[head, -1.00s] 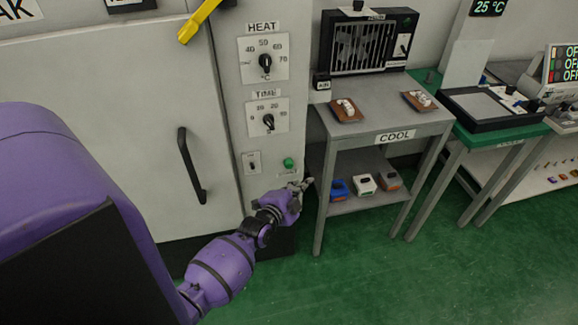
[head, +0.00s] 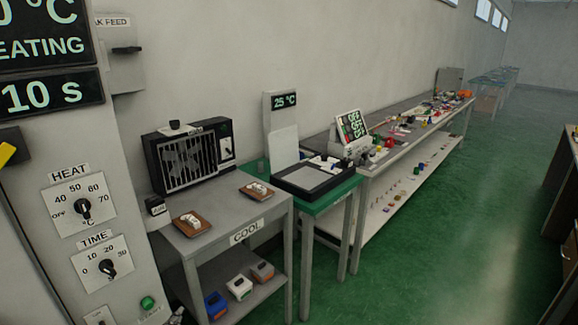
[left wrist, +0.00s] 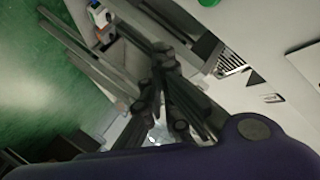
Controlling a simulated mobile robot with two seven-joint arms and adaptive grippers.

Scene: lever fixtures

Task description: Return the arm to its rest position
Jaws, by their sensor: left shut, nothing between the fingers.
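My left gripper (head: 176,316) shows only as a small grey tip at the bottom edge of the head view, below and right of the green button (head: 148,303). In the left wrist view its dark fingers (left wrist: 164,50) are together, with nothing held between them. The rest of my left arm is outside the head view. My right gripper is in neither view. The oven panel carries a HEAT dial (head: 83,209) and a TIME dial (head: 107,268). The display above them (head: 48,95) reads 10 s, and the one over it shows HEATING.
A grey COOL table (head: 262,217) stands right of the panel, with a fan (head: 188,158) and two brown trays on top and several small boxes on its shelf. A green table (head: 335,195) and a long cluttered bench (head: 385,147) follow. Green floor (head: 430,260) is clear at right.

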